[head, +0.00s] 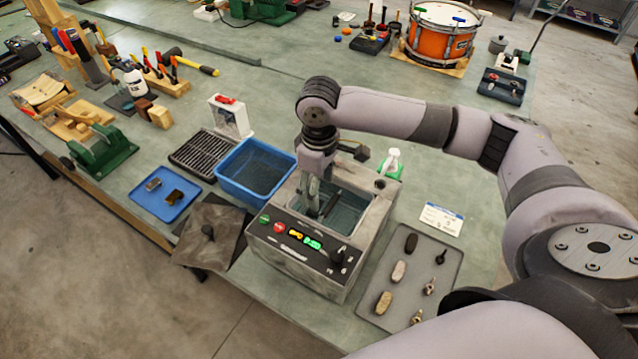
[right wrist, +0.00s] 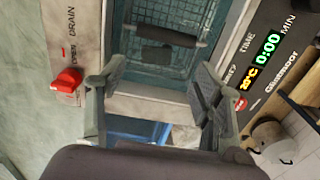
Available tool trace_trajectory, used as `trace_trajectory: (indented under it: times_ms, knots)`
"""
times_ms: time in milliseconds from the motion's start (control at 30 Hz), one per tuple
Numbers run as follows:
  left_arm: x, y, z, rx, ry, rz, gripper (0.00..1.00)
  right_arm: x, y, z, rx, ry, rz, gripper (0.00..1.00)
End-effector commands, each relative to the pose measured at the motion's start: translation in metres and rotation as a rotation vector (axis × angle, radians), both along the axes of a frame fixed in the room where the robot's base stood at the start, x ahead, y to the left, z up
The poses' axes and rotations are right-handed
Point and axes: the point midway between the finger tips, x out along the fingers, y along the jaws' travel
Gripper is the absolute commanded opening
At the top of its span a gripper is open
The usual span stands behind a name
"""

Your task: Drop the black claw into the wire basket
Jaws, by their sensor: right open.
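The black claw appears to be the small black piece (head: 441,257) at the upper right of the grey tray, right of the cleaner. The wire basket (head: 345,212) sits inside the tank of the cleaner; its mesh also shows in the right wrist view (right wrist: 195,18). A dark bar (right wrist: 170,35) crosses the basket, with a dark patch below it that I cannot identify. My right gripper (head: 314,205) points down over the tank's left part. In the right wrist view its fingers (right wrist: 158,72) are apart with nothing held between them. My left gripper is out of view.
The cleaner (head: 300,262) has a raised rim and a front panel. The grey tray (head: 365,308) holds several other small parts. A blue bin (head: 228,186), a black rack (head: 205,160), a blue tray (head: 150,205) and a dark knobbed plate (head: 225,220) stand left.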

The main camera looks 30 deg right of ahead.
Motion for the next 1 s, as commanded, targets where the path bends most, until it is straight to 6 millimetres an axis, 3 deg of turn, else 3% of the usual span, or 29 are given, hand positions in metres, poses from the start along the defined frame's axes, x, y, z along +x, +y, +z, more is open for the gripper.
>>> trace_trajectory:
  times_ms: [267,700,1000]
  knots:
    - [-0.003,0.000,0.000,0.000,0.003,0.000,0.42,0.001,0.000,0.007,0.001,-0.002,0.000,0.61]
    - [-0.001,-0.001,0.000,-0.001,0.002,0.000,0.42,0.001,0.000,0.093,0.001,-0.004,0.002,0.61]
    - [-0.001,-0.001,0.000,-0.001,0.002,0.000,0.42,0.000,0.000,0.119,0.000,0.000,0.000,0.61]
